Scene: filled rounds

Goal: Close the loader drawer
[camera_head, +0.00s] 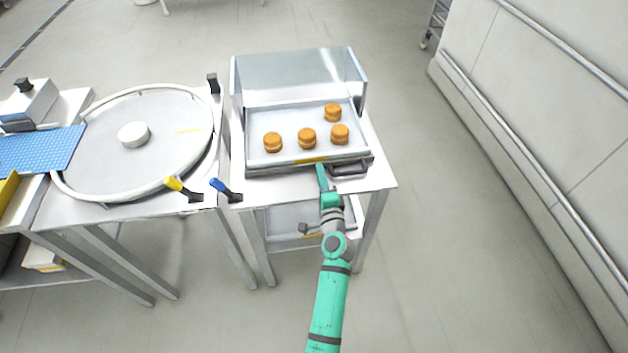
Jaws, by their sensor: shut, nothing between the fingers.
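The loader drawer (262,158) is a shallow metal tray pulled out of the metal loader housing (298,75) on the right-hand table. It holds several orange-brown rounds (307,138). A dark handle (349,169) is on the right part of its front, near a yellow strip. My gripper (321,170) is shut and empty, with its tip at the drawer's front face, just left of the handle. I cannot tell whether it touches the front.
A round turntable (187,130) with a white rim and a white puck stands left, with yellow (176,185) and blue (222,187) levers at its front edge. A blue mat (42,150) lies farther left. The floor right of the table is clear up to the railed wall.

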